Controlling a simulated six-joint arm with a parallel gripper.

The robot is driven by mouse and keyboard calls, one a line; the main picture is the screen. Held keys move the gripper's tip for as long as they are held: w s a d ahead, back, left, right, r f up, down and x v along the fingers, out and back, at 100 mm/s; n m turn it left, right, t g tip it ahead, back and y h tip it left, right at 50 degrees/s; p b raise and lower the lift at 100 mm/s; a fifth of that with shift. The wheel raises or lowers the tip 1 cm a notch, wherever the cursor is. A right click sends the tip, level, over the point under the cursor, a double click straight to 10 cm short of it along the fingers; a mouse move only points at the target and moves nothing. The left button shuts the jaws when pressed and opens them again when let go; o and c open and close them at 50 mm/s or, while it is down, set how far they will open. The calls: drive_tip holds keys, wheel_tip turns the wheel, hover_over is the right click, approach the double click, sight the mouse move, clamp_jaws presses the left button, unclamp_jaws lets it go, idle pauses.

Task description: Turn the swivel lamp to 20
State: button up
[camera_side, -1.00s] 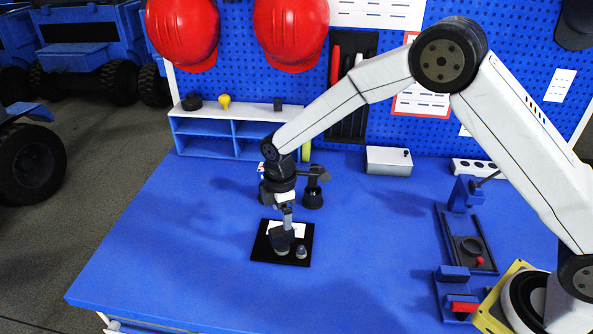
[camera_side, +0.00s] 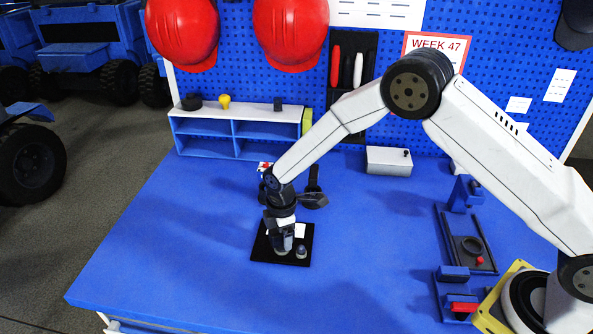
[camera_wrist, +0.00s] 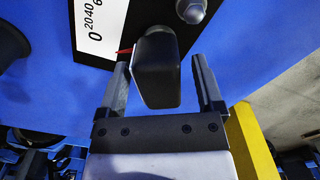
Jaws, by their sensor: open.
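The swivel lamp's dark, blocky head (camera_wrist: 157,75) stands between my gripper's fingers in the wrist view. My gripper (camera_wrist: 161,72) is open around it, with one finger on each side and a gap clearest on the right. A red pointer (camera_wrist: 124,51) sticks out left of the head, near the 0 end of the white scale card (camera_wrist: 97,45), whose numbers 0, 20 and 40 show. The exact reading is unclear. In the side view my gripper (camera_side: 283,247) is low over the black base plate (camera_side: 268,255), largely hiding the lamp. The card (camera_side: 300,231) shows partly behind it.
A grey domed knob (camera_side: 301,251) stands on the plate beside the lamp; it also shows in the wrist view (camera_wrist: 191,8). A dark vaned object (camera_side: 314,198) stands close behind my wrist. The blue table (camera_side: 180,260) is clear to the left and in front.

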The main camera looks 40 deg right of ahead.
clamp_jaws()
drive_tip(key=shift+s+m, duration=0.15)
drive_tip(key=shift+m, duration=1.85)
unclamp_jaws()
